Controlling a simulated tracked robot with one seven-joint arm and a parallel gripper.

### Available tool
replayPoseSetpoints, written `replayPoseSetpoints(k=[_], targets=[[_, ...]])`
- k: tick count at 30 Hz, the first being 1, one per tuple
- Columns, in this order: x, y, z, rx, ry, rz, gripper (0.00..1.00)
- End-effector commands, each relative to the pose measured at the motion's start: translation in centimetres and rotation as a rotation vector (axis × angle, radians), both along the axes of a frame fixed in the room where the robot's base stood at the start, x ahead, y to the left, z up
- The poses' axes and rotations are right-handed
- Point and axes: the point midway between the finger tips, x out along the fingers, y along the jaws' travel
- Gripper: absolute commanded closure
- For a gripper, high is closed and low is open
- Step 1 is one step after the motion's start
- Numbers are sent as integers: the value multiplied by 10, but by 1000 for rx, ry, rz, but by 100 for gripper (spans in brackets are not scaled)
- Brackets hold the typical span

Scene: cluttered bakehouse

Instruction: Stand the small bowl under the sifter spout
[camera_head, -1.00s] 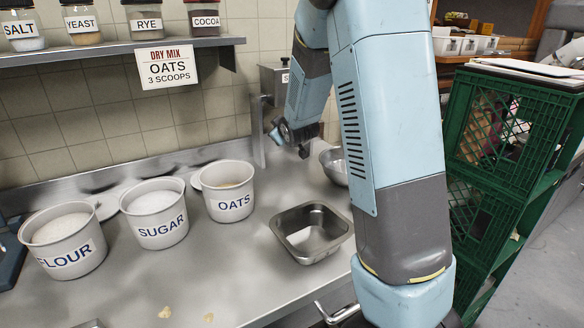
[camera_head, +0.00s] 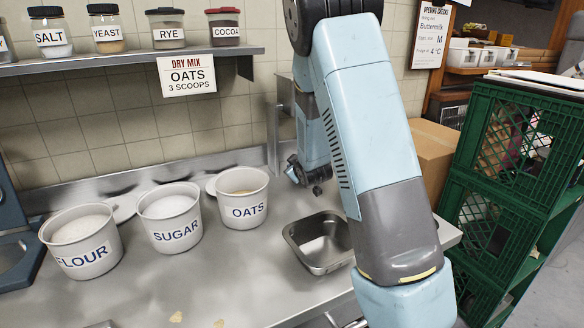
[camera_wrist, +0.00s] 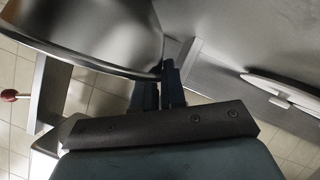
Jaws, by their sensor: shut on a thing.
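A shiny metal bowl (camera_wrist: 95,30) fills the upper left of the wrist view. My gripper (camera_wrist: 170,78) is shut on its rim, with the two dark blue fingers close together at the bowl's edge. In the head view my arm hides the bowl and my fingertips. The sifter (camera_head: 286,94) shows at the back wall as a grey box on an upright, mostly behind my arm. Its spout is hidden. I cannot tell how the bowl stands relative to it.
Flour (camera_head: 82,255), sugar (camera_head: 172,230) and oats (camera_head: 243,212) tubs stand left on the counter. An empty steel pan (camera_head: 318,258) sits near my arm. Green crates (camera_head: 505,150) and a cardboard box (camera_head: 430,150) are right. A red knob (camera_wrist: 9,95) shows left in the wrist view.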

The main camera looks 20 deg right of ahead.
Motion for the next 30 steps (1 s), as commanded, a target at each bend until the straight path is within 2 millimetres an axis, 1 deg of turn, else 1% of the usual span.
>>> replayPoseSetpoints(k=[7, 8, 15, 24, 26, 30], targets=[[0, 0, -1, 0, -1, 1, 100], [0, 0, -1, 0, 0, 0, 87], [0, 0, -1, 0, 0, 0, 64], [0, 0, 1, 0, -1, 1, 64], [-3, 0, 2, 0, 1, 1, 64], [-16, 0, 9, 1, -1, 0, 64]])
